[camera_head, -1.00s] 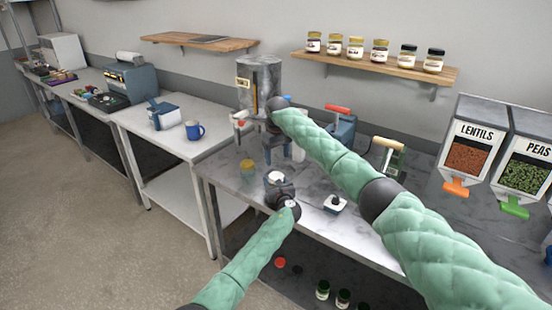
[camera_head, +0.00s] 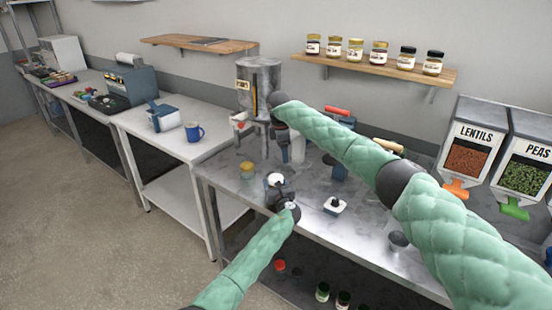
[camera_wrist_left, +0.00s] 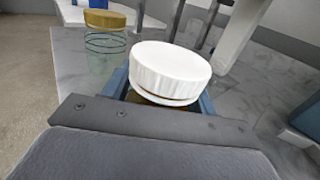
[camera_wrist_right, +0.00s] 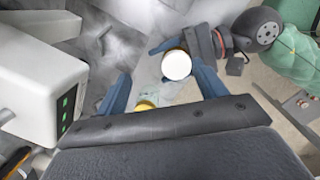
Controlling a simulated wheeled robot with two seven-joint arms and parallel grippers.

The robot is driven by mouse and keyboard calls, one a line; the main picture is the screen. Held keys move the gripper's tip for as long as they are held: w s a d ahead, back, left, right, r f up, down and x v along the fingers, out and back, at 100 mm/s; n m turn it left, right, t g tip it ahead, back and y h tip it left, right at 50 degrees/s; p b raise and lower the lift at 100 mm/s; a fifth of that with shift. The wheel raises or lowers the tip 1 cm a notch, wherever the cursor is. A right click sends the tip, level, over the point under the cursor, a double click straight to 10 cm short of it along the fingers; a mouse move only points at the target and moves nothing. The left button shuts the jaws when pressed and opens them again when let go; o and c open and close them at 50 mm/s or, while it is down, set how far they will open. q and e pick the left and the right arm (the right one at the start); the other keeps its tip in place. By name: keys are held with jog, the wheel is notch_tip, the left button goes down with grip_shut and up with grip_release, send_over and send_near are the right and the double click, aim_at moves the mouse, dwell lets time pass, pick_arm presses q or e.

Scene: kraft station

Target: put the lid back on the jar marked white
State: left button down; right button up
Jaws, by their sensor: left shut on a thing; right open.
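A white ribbed lid (camera_wrist_left: 170,70) sits on top of a jar (camera_wrist_left: 158,99) between my left gripper's blue fingers (camera_head: 276,184). Only a thin brown strip of the jar shows below the lid; its label is hidden, and I cannot tell if the lid is fully seated. My left gripper is shut on this jar, over the front edge of the grey counter. My right gripper (camera_wrist_right: 163,82) is open and empty. It points down, with the white lid and a gold-lidded jar beyond its fingers. That clear jar (camera_wrist_left: 107,50) stands beside the held one.
A grey metal dispenser (camera_head: 260,85) stands behind the grippers. A white-topped block (camera_head: 335,205) and a dark cup (camera_head: 398,241) are on the counter to the right. A shelf (camera_head: 400,70) holds several jars. The lentils bin (camera_head: 468,150) stands at the right.

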jog(key=n, duration=0.5)
jog(key=s+a+f+n, duration=0.1)
jog(key=n, duration=0.9)
jog(key=shift+s+a+f+n+g, duration=0.15)
jog(key=shift+s+f+n+g, duration=0.15)
jog(key=shift+f+n, duration=0.1)
jog(key=n, duration=0.4)
jog(key=shift+s+a+f+y, duration=0.1)
jog(key=shift+a+y, duration=0.15)
jog(key=shift+y, duration=0.05)
jog(key=n, duration=0.4)
jog(key=shift+s+a+n, duration=0.1)
jog(key=shift+a+n, duration=0.15)
jog(key=shift+n, duration=0.05)
jog(key=n, duration=0.5)
jog(key=shift+a+n, duration=0.2)
jog(key=shift+n, duration=0.2)
jog(key=n, duration=0.5)
jog(key=shift+a+n+y, duration=0.1)
jog(key=shift+n+y, duration=0.2)
jog(key=n, duration=0.5)
